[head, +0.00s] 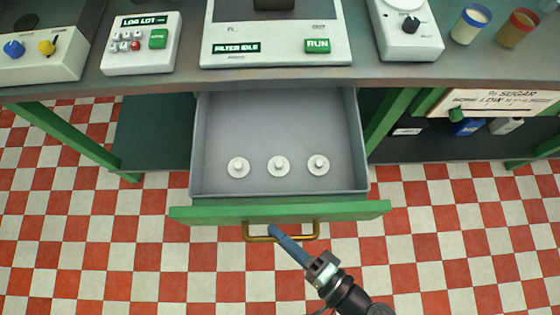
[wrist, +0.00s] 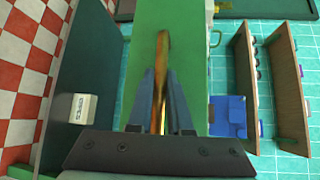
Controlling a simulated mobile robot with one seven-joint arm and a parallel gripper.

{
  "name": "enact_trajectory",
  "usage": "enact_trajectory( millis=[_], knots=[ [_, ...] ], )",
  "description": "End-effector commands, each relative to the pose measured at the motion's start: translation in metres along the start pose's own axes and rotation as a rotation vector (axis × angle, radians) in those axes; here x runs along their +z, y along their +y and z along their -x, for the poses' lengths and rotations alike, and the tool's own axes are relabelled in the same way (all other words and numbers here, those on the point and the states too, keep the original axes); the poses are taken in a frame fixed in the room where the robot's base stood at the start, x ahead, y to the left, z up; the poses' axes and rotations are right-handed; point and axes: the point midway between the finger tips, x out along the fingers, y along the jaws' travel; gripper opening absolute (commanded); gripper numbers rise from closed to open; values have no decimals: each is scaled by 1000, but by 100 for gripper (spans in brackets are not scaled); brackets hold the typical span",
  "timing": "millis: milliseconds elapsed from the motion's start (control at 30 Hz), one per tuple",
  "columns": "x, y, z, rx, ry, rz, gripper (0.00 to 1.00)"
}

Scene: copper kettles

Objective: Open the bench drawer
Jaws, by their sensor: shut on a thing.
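The bench drawer (head: 280,130) stands pulled out from under the bench top, with its grey inside showing. Its green front (head: 200,215) carries a brass bar handle (head: 308,237). My gripper (head: 272,230) is at the left-middle part of this handle, its fingers reaching up from the lower right. In the wrist view the handle (wrist: 163,50) runs between the two fingers of my gripper (wrist: 161,75), which are shut on it. The green drawer front (wrist: 190,60) lies behind it. Three white round knobbed pieces (head: 278,166) sit in a row in the drawer.
The bench top (head: 180,78) holds a LOG LOT box (head: 140,45), a FILTER IDLE panel (head: 275,40), a dial box (head: 408,30) and two small jars (head: 470,25). A low shelf (head: 150,135) lies left of the drawer. The checkered floor (head: 100,230) in front looks clear.

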Motion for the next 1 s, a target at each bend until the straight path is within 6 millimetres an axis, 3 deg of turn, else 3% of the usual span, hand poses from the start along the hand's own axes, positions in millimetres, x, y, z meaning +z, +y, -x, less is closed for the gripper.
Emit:
enact_trajectory(
  millis=[267,300,367,1000],
  knots=[
    [-1,0,1,0,3,1,0],
    [-1,0,1,0,3,1,21],
    [-1,0,1,0,2,1,29],
    [0,0,3,0,1,0,29]
  ],
)
